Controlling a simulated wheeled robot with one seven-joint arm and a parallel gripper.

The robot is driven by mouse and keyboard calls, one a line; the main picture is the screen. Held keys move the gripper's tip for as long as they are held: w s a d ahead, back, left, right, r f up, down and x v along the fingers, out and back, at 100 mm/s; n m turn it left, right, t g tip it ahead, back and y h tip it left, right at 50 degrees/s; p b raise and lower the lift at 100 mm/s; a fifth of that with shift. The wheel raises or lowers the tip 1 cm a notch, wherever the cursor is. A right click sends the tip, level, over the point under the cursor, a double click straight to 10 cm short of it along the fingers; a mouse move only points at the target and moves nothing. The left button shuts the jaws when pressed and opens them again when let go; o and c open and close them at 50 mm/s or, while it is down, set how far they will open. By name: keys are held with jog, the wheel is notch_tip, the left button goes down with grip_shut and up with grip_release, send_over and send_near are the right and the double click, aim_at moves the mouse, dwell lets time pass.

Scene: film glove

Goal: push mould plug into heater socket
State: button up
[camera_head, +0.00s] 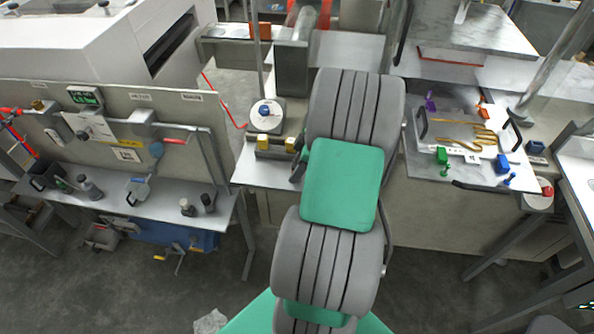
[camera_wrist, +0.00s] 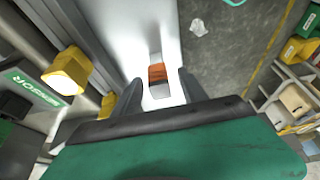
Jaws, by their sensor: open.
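My gripper (camera_wrist: 158,86) shows in the wrist view with its two dark fingers apart. An orange-brown block (camera_wrist: 157,73) shows between and beyond the fingertips against a pale surface; the fingers do not visibly grip it. I cannot tell whether it is the mould plug. In the head view my arm hides the gripper. Small coloured pieces, which may be plugs or sockets, lie around a tray on the right bench: purple (camera_head: 430,103), orange (camera_head: 482,112), green (camera_head: 441,156) and blue (camera_head: 502,165). I cannot tell which is the heater socket.
The right bench tray (camera_head: 455,124) has dark handles and golden pieces. Yellow blocks (camera_head: 262,141) stand left of my arm; a yellow piece (camera_wrist: 67,73) is near the gripper's left side. A long panel (camera_head: 120,130) and shelf fill the left.

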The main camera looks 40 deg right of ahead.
jog(key=shift+c, duration=0.3)
grip_shut()
jog(key=shift+r, duration=0.15)
dwell(0.3)
